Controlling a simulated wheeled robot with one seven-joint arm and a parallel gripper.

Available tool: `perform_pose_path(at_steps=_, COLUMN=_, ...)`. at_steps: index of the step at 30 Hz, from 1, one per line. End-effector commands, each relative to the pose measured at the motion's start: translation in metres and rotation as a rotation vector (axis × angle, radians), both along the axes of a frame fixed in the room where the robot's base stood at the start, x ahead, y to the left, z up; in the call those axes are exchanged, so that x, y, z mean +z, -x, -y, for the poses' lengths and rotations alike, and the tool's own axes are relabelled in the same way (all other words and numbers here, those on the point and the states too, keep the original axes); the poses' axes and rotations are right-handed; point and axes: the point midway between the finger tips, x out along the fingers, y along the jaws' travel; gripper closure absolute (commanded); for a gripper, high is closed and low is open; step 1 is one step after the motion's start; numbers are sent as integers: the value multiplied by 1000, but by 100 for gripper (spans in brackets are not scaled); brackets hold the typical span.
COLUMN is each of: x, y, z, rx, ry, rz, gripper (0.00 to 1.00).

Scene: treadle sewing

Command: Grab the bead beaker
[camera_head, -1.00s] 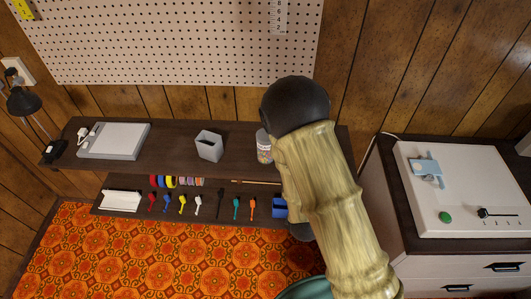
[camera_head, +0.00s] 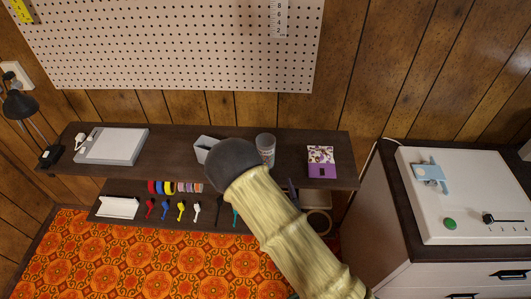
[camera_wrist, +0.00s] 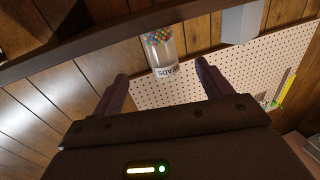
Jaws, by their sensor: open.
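The bead beaker (camera_head: 265,148) is a clear cylinder standing upright on the dark shelf, right of my arm's dark rounded joint. In the wrist view, which is upside down, the beaker (camera_wrist: 160,52) has coloured beads in its base and a partly readable label. My gripper (camera_wrist: 161,76) is open and empty. Its two dark fingers point toward the beaker, which shows in the gap between their tips. I cannot tell how far ahead of the tips it is. In the head view the fingers are mostly hidden by my arm.
On the shelf (camera_head: 165,139) are a grey-white flat device (camera_head: 112,145), a grey square container (camera_head: 204,147) partly behind my arm, and a purple patterned packet (camera_head: 321,162). A perforated board (camera_head: 180,45) hangs behind. Tape rolls (camera_head: 172,187) and small coloured tools lie below.

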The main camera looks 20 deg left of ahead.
Motion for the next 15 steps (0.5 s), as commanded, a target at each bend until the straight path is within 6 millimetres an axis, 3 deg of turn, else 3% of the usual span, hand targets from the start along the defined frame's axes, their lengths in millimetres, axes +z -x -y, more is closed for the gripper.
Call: perform_pose_path(at_steps=15, x=2, y=-79, z=-41, rx=2, ry=-1, rz=2, gripper=22)
